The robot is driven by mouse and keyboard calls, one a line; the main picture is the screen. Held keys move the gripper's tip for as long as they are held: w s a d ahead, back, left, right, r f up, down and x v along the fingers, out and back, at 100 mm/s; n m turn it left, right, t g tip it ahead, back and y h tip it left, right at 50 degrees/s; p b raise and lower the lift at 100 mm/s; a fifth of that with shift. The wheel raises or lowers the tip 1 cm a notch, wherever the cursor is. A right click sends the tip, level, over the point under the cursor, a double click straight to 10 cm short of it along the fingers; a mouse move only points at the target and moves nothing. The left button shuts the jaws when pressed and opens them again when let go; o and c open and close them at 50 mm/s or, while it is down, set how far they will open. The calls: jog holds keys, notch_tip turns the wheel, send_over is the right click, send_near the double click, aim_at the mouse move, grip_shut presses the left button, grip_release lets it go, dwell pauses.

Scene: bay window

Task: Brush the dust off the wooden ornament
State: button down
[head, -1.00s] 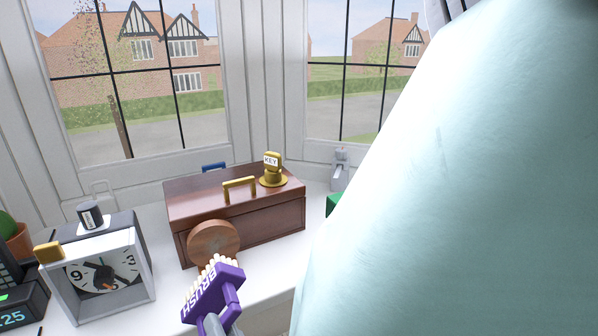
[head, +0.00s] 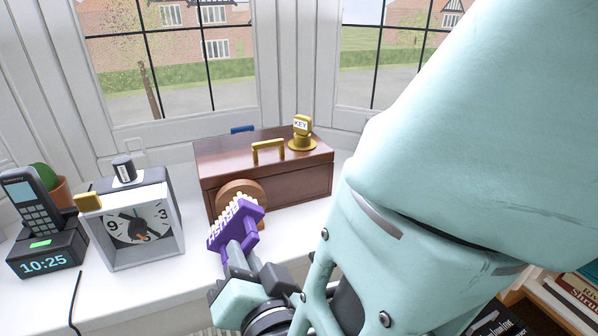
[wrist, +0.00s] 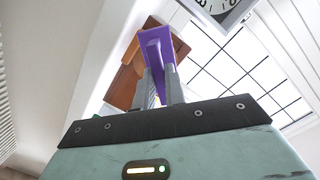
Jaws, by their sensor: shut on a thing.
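A purple brush (head: 240,226) with cream bristles and the word BRUSH on it is in my gripper (head: 238,256). It also shows in the wrist view (wrist: 156,42), between my two grey fingers (wrist: 160,88). A round brown wooden disc (head: 238,186), which looks like the wooden ornament, stands at the front of a reddish-brown wooden box (head: 290,190). The bristles overlap the lower part of the disc in the head view. I cannot tell whether they touch it. No dust can be made out. The brush hides the disc's lower part.
The box has a brass handle (head: 268,150) and a brass KEY piece (head: 302,132) on top. A grey clock (head: 165,240) stands left of the disc, with a phone dock (head: 45,250) farther left. Books (head: 570,300) are at lower right. The window is behind.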

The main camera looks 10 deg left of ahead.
jog(key=shift+w+a, duration=0.2)
jog(key=shift+w, duration=0.2)
dwell(0.3)
jog(key=d, duration=0.1)
jog(key=w+d+b, duration=0.2)
jog(key=shift+d, duration=0.25)
dwell(0.3)
jog(key=shift+s+a+b, duration=0.15)
jog(key=shift+s+a, duration=0.1)
jog(key=shift+a, duration=0.35)
jog(key=shift+s+a+b, duration=0.1)
jog(key=shift+s+a, duration=0.2)
jog(key=shift+a, duration=0.35)
jog(key=shift+s+a+b, duration=0.15)
jog(key=shift+s+a, duration=0.1)
jog(key=shift+a, duration=0.35)
jog(key=shift+s, duration=0.1)
